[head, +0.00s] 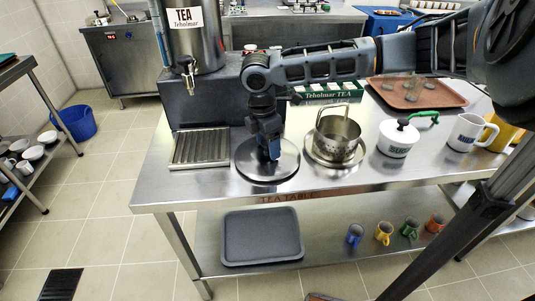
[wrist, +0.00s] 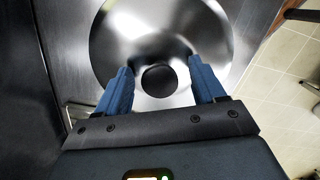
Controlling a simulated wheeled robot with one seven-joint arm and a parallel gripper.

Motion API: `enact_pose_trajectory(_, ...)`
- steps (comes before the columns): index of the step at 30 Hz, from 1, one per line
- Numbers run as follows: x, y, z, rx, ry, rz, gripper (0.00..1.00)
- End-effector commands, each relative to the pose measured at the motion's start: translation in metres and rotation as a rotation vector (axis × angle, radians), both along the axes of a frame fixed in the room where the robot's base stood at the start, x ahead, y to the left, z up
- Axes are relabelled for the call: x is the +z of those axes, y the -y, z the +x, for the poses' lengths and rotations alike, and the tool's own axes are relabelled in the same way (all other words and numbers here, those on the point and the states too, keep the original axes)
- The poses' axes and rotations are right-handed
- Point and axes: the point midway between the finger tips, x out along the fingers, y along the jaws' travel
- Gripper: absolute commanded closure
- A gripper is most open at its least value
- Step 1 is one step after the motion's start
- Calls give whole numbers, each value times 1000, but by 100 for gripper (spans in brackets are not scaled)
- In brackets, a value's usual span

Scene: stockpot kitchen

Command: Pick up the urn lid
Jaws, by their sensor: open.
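The urn lid (head: 262,172) is a round, shiny metal disc lying on the steel tea table (head: 205,189). In the wrist view the lid (wrist: 120,40) has a round black knob (wrist: 159,81) at its centre. My gripper (head: 270,157) points down over the middle of the lid. In the wrist view my gripper (wrist: 160,78) is open, with one blue finger on each side of the knob and a gap on both sides. I cannot tell how far the fingertips are above the lid's surface. The knob is hidden behind my gripper in the head view.
The tea urn (head: 193,38) stands behind left, above a ridged drip tray (head: 201,148). A metal pot (head: 336,136) on a plate is close to the lid's right. Further right are a white sugar pot (head: 398,139), a mug (head: 465,133) and a brown tray (head: 418,93).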

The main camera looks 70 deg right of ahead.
Motion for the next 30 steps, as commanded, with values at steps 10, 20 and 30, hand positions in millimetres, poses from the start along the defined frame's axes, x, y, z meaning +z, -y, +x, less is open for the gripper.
enact_pose_trajectory(10,0,0,0,0,1,-1,44)
enact_pose_trajectory(20,0,0,0,1,1,-1,76)
enact_pose_trajectory(30,0,0,0,0,1,-1,98)
